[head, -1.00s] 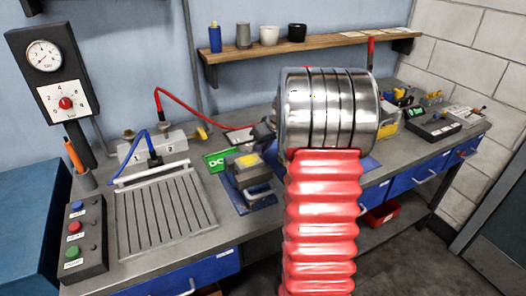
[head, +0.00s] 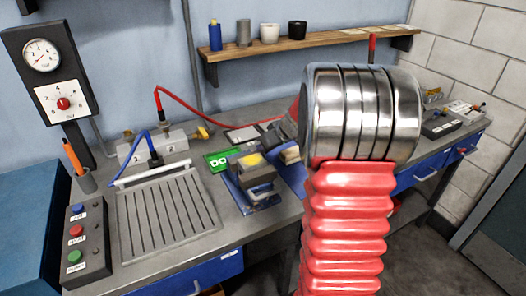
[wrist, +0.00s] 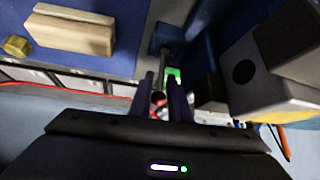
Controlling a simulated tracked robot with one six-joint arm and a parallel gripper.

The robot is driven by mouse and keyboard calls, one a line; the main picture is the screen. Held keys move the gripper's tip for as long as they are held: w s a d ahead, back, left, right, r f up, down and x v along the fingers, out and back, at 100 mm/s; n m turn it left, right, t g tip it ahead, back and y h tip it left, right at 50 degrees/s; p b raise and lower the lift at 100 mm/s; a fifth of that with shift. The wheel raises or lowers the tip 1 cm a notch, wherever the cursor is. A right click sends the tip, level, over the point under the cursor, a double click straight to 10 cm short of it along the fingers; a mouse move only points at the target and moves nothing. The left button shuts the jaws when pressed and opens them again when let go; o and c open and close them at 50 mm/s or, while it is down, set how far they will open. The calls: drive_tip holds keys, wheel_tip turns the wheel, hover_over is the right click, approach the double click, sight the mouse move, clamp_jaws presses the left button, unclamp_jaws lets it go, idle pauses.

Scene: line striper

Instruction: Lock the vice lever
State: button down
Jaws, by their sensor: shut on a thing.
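In the wrist view my gripper (wrist: 162,98) is closed around the end of a thin dark rod, which looks like the vice lever (wrist: 167,58). The rod runs out from a dark blue block (wrist: 164,38). A grey block (wrist: 240,75) with a dark round hole stands to its right. A wooden block (wrist: 75,30) lies on a blue surface to its left. In the head view a blue and dark device with a yellow top (head: 252,160) sits on the bench. My metal and red arm is right of it and hides the fingers and lever.
A green sign (head: 217,160) and a small pale block (head: 289,153) are close to the device. A grooved plate (head: 168,205) and a button box (head: 86,240) lie to the left. A red hose (head: 205,113) arcs behind. A shelf (head: 315,47) hangs above.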

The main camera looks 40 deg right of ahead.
drive_tip(key=c, duration=1.9)
unclamp_jaws()
drive_tip(key=shift+s+r, duration=0.1)
drive_tip(key=v, duration=1.3)
drive_tip(key=shift+r, duration=0.25)
drive_tip(key=shift+s+a, duration=0.1)
